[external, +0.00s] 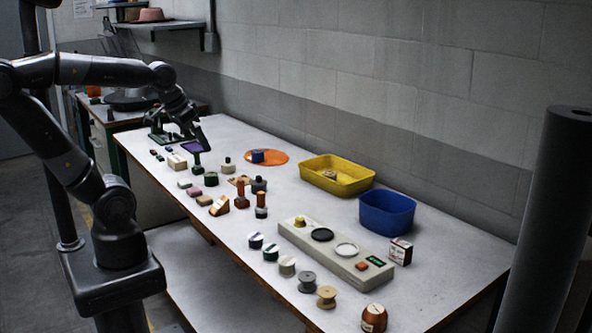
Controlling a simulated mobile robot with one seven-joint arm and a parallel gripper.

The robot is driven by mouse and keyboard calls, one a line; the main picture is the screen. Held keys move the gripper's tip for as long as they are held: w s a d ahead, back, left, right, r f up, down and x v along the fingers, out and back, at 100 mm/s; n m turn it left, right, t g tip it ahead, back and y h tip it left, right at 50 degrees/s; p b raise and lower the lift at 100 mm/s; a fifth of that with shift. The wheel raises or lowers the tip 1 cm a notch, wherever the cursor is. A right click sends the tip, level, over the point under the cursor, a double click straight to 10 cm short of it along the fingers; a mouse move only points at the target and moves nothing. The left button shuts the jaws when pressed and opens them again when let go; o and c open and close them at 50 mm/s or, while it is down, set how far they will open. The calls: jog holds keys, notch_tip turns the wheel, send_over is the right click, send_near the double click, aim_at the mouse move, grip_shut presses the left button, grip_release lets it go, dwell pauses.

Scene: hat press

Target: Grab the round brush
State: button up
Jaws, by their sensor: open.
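My gripper (201,146) is at the far left part of the white table, above its surface; its fingers are small and dark here. Several small knobbed or handled pieces stand near it, and I cannot tell for sure which is the round brush. One upright green piece (197,162) is just below the gripper. A pale round piece with a dark knob (227,165) stands to its right. A brown-handled piece with a round base (261,207) stands nearer the table's middle. Nothing is visibly held.
Blocks and spools crowd the white table (226,232) along its front side. A yellow bin (337,187), a blue bin (387,224) and an orange disc (279,157) are toward the wall. A long pale board (309,248) holds round discs. A dark post stands at right.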

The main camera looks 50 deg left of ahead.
aim_at(261, 204)
jog(key=shift+s+a+f+t, duration=0.1)
jog(key=shift+s+f+t, duration=0.05)
jog(key=shift+s, duration=0.45)
jog(key=shift+s+a+f+t, duration=0.1)
jog(key=shift+s+f+t, duration=0.05)
jog(key=shift+s, duration=0.4)
jog(key=c, duration=0.8)
jog(key=shift+o, duration=0.2)
jog(key=shift+w, duration=0.1)
